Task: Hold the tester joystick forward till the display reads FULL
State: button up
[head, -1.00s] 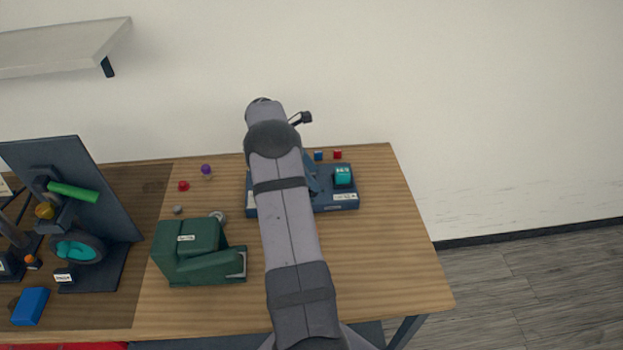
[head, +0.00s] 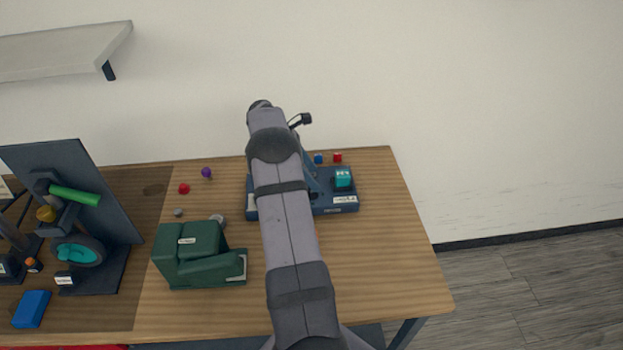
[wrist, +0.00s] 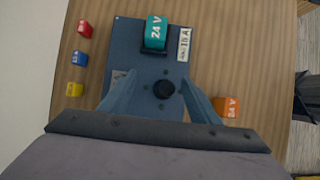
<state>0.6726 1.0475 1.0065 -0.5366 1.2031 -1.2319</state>
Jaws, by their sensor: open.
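The tester is a dark blue plate (wrist: 124,45) on the wooden bench. In the head view its base (head: 336,205) is partly hidden behind my arm. The joystick (wrist: 164,89) shows in the wrist view as a round black knob seen from above. My gripper (wrist: 158,80) is open, with one blue-grey finger on each side of the knob and a gap to both. In the head view only a bit of my gripper (head: 312,180) shows beside the arm. A teal block marked 24 V (wrist: 156,32) sits on the plate. I cannot make out a display reading.
Small red (wrist: 84,29), blue (wrist: 79,58), yellow (wrist: 74,89) and orange (wrist: 226,106) blocks lie around the tester. A green machine (head: 190,255) stands left of my arm, and a wheel stand (head: 80,190) farther left. The bench is clear at the right.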

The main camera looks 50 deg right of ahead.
jog(key=shift+w+d+p, duration=0.4)
jog(key=shift+w+d, duration=0.5)
dwell(7.1)
